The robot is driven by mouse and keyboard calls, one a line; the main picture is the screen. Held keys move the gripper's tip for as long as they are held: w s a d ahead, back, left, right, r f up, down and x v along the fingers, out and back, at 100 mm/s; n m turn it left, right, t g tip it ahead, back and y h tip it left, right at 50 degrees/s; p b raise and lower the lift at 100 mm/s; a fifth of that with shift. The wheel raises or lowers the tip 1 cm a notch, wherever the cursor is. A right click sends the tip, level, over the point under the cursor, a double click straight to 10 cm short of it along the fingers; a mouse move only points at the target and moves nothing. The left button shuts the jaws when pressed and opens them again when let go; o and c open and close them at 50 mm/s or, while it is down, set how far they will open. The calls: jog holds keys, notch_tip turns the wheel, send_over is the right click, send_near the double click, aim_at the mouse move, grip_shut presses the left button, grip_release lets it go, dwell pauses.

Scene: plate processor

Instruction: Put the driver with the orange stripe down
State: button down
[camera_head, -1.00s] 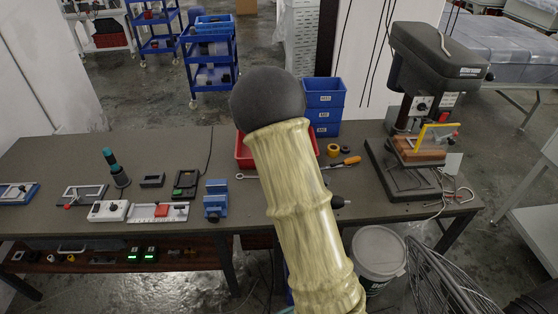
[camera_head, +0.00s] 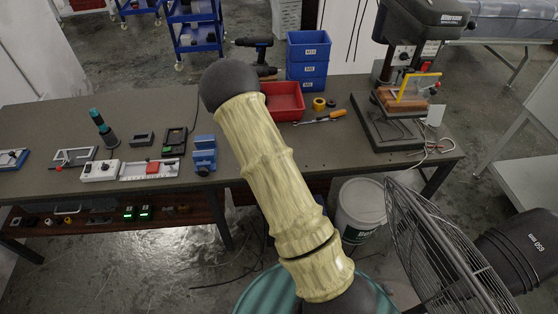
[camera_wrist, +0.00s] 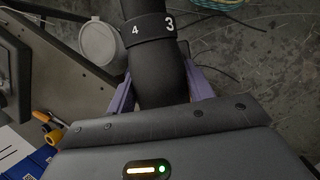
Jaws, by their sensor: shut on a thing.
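In the wrist view my gripper (camera_wrist: 160,92), with purple fingers, is shut on a dark driver (camera_wrist: 158,75). Its numbered collar, showing 4 and 3, points to the top of that view. Only small hints of orange show beside the fingers; the stripe itself is not clear. In the head view my gripper and the held driver are hidden behind my arm.
Blue bins (camera_head: 308,60) stand behind an orange-handled screwdriver (camera_head: 337,114) and yellow tape (camera_head: 319,104). A drill press (camera_head: 395,90) stands at right, a blue vise (camera_head: 204,154) left of my arm. A white bucket (camera_head: 361,210) and fan (camera_head: 430,245) are in front. Bare bench lies right of my arm.

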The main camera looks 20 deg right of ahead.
jog(key=a+f+m+g+y, duration=0.1)
jog(key=a+f+m, duration=0.3)
jog(key=a+f, duration=0.1)
jog(key=shift+s+a+f+m, duration=0.15)
jog(key=shift+a+f+m, duration=0.1)
jog(key=shift+a+m, duration=0.1)
jog(key=shift+s, duration=0.1)
